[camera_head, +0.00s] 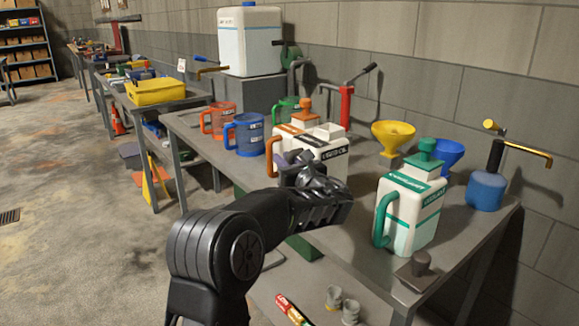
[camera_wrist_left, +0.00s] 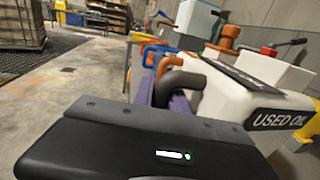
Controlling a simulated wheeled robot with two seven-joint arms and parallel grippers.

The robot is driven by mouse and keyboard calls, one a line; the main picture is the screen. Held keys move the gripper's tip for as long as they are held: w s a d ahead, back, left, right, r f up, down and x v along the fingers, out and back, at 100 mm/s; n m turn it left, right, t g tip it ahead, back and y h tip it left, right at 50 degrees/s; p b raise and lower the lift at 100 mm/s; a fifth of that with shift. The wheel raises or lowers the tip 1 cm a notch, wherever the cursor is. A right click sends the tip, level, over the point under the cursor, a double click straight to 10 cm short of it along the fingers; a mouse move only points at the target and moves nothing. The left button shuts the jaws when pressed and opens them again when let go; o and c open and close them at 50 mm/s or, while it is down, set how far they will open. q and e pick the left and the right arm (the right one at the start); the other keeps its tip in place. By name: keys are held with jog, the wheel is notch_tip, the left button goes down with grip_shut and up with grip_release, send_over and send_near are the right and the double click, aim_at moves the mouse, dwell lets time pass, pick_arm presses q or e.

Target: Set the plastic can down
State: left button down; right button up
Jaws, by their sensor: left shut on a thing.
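The white plastic can with a black "USED OIL" label (camera_head: 326,150) is at the middle of the workbench (camera_head: 369,255) in the head view. It also shows in the wrist view (camera_wrist_left: 250,97), where its black handle (camera_wrist_left: 183,84) stands at the purple fingers. My left gripper (camera_head: 312,178) is in front of the can and is shut on its handle. The gripper and wrist hide the can's lower part, so I cannot tell whether its base touches the bench. My right gripper is in neither view.
A white can with green handle (camera_head: 412,210) stands to the right, an orange-handled can (camera_head: 285,130) just behind left. Bare bench shows between the held can and the green-handled one.

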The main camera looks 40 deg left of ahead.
pick_arm(q)
notch_tip(320, 180, up, 8)
jog(key=p, duration=0.1)
dwell(0.8)
